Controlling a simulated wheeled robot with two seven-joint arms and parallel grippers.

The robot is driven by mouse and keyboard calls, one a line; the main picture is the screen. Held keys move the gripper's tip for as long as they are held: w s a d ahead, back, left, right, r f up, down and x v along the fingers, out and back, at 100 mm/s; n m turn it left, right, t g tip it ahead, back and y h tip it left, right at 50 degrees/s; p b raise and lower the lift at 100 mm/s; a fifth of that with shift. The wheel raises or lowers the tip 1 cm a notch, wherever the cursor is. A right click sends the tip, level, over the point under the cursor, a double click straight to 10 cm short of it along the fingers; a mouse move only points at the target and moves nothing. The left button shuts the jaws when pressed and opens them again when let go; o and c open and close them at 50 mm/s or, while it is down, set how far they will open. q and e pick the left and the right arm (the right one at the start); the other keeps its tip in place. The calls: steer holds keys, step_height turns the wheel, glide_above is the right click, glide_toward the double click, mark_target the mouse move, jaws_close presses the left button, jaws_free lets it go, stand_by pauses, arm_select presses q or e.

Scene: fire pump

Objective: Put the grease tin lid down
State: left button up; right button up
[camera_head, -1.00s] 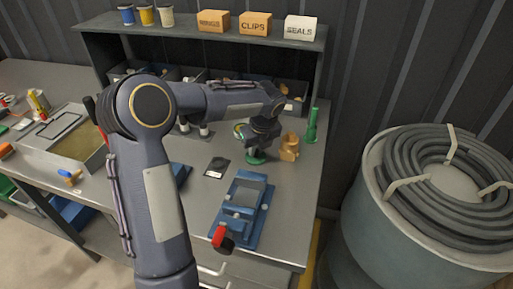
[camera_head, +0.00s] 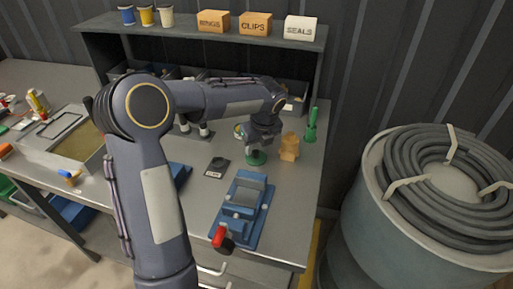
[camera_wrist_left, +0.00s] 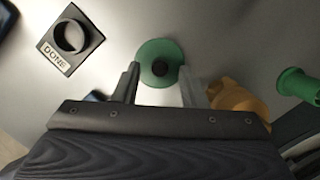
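The grease tin lid (camera_head: 256,158) is a green disc with a dark round centre. It appears to lie flat on the bench top, directly below my left gripper (camera_head: 260,147). In the left wrist view, the lid (camera_wrist_left: 160,52) shows between and just beyond the two fingertips of my left gripper (camera_wrist_left: 159,70). These fingers are apart, and neither touches the dark centre. Any small gap between tips and lid is hard to judge. My right gripper is not in view.
An orange-brown fitting (camera_head: 289,148) and a green nozzle (camera_head: 311,127) stand close right of the lid. A black DONE plate (camera_head: 216,168) lies to its left, and a blue fixture (camera_head: 243,208) is in front. A shelf with bins (camera_head: 300,90) closes off the back.

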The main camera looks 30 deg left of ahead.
arm_select(q)
steer(key=v, duration=1)
steer(key=shift+r+p, duration=0.35)
steer(key=shift+r, duration=0.05)
steer(key=shift+s+f, duration=0.1)
